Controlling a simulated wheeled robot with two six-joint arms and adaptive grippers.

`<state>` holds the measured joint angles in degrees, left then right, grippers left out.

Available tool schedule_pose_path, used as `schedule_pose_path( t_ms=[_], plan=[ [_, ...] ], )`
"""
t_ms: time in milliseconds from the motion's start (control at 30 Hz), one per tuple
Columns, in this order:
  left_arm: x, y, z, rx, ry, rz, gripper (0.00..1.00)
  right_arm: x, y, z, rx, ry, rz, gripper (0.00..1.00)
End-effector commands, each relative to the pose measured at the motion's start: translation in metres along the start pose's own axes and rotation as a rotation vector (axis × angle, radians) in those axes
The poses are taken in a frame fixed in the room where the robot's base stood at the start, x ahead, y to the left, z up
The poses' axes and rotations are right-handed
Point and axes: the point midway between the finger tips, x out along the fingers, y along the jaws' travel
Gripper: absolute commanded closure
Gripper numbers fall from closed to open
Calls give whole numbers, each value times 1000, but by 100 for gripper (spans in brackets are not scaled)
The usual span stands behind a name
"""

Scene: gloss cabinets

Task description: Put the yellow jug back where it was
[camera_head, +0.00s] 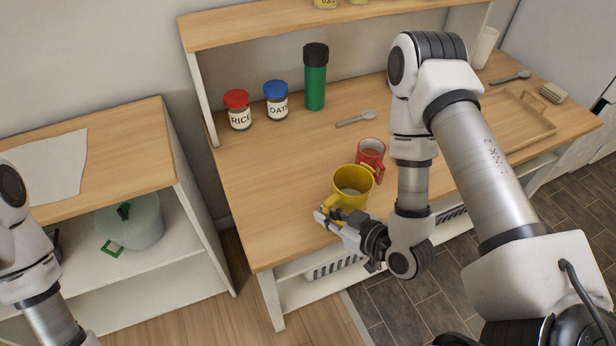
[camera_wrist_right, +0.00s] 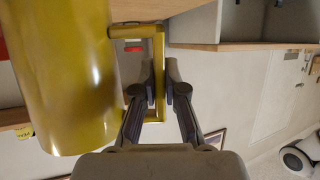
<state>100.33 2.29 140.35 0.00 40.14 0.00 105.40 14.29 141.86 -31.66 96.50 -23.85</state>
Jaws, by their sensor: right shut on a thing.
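The yellow jug (camera_head: 353,181) is at the front edge of the wooden counter, just in front of a red mug (camera_head: 371,150). I cannot tell whether its base touches the counter. My right gripper (camera_head: 325,215) is at the near side of the jug. In the right wrist view the jug (camera_wrist_right: 62,70) fills the left side, and its square handle (camera_wrist_right: 158,45) passes between the fingers of my right gripper (camera_wrist_right: 161,85), which are shut on it. Part of my left arm shows at the left edge, but its gripper is out of view.
A RICE jar (camera_head: 238,115), an OATS jar (camera_head: 277,107) and a green bottle (camera_head: 315,88) stand at the back. A spoon (camera_head: 355,119) lies mid-counter. A wooden tray (camera_head: 520,122) is at the right. The counter's left front is clear. An upper shelf (camera_head: 260,22) overhangs the back.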

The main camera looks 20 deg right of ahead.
Motion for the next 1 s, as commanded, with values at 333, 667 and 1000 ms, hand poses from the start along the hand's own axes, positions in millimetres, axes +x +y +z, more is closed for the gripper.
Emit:
schedule_pose_path(
  t_ms=[333, 667, 1000],
  plan=[
    [53, 0, 1, 0, -3, 0, 60, 30, -12, -8, -25, 9, -34, 100],
    [47, 0, 1, 0, -2, 0, 60, 102, -22, -48, -23, 4, -31, 100],
    [39, 0, 1, 0, -2, 0, 60, 141, -26, -32, -12, -1, -28, 100]
  ],
)
